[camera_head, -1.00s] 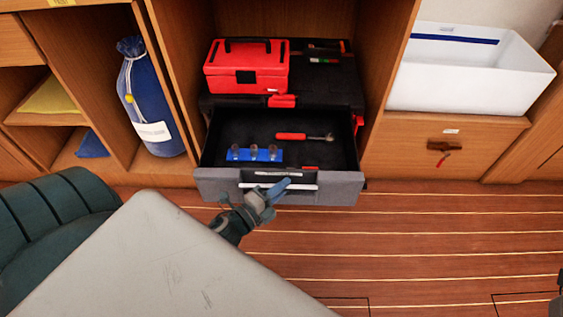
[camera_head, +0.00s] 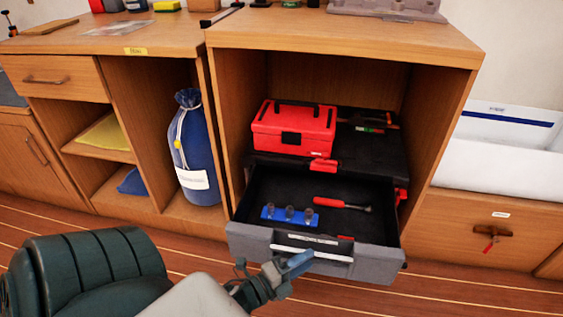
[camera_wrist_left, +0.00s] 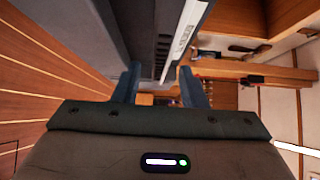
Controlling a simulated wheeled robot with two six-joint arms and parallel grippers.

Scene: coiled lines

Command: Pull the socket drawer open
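The socket drawer (camera_head: 377,264) is a grey-fronted, black-lined drawer standing well out of the black tool chest in the wooden cabinet. Its front has a recess with a pale handle bar (camera_head: 318,254). Inside lie a blue rail with sockets (camera_head: 289,216) and a red-handled ratchet (camera_head: 342,204). My left gripper (camera_head: 292,266) is at the drawer front, by the handle. In the left wrist view its blue fingers (camera_wrist_left: 160,88) stand apart, and the pale bar (camera_wrist_left: 184,42) runs close to the right finger. I cannot tell whether they touch. My right gripper is not in view.
A red toolbox (camera_head: 294,128) sits on the chest. Cabinet walls flank the drawer. A blue bag (camera_head: 198,150) stands in the left compartment, and a white bin (camera_head: 500,165) is at the right. The striped floor (camera_head: 450,298) before the drawer looks clear.

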